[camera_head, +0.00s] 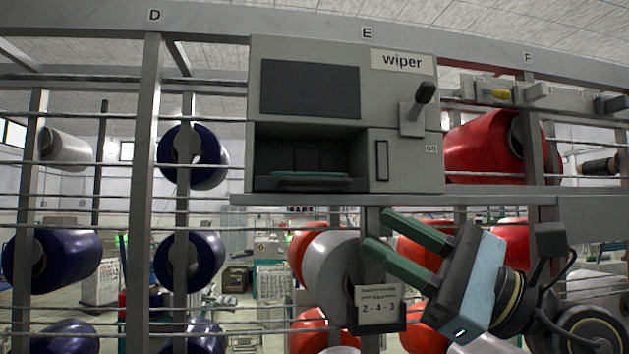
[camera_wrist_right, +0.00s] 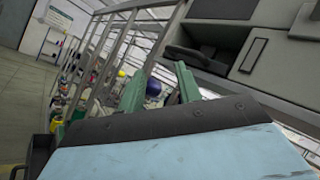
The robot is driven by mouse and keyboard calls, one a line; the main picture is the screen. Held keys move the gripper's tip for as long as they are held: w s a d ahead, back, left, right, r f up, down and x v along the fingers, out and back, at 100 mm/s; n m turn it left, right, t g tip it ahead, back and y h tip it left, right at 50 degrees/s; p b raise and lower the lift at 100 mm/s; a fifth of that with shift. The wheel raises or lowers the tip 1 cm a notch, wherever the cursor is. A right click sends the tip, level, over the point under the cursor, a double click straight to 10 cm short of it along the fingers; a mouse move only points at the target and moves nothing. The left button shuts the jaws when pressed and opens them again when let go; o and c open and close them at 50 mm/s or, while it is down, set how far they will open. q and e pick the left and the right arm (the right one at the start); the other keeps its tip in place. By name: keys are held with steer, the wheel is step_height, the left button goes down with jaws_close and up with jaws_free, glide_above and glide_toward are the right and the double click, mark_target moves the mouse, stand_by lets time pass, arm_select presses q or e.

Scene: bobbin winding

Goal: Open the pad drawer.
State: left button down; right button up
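The grey box labelled "wiper" (camera_head: 345,51) is mounted on the rack under letter E. Its lower left has a dark open recess (camera_head: 308,148) with a flat tray and a thin teal layer (camera_head: 312,176). Right of it is a light grey front panel with a dark upright handle (camera_head: 381,160), which also shows in the right wrist view (camera_wrist_right: 253,55). I cannot tell which part is the pad drawer. My right gripper (camera_head: 379,228) is open and empty, below the box's shelf, its green fingers pointing up-left. My left gripper is not in view.
A lever with a black knob (camera_head: 424,94) sticks out at the box's upper right. The shelf edge (camera_head: 330,198) lies between gripper and box. Red spools (camera_head: 483,148) stand right.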

mark_target(322, 182)
step_height(322, 182, up, 6)
steer(key=d+n+t+h, duration=0.2)
steer(key=n+t+h, duration=0.1)
steer(key=n+h, duration=0.4)
steer(key=p+x, duration=0.4)
steer(key=x, duration=0.9)
steer(key=shift+s+a, duration=0.15)
steer(key=shift+a, duration=0.05)
jaws_close()
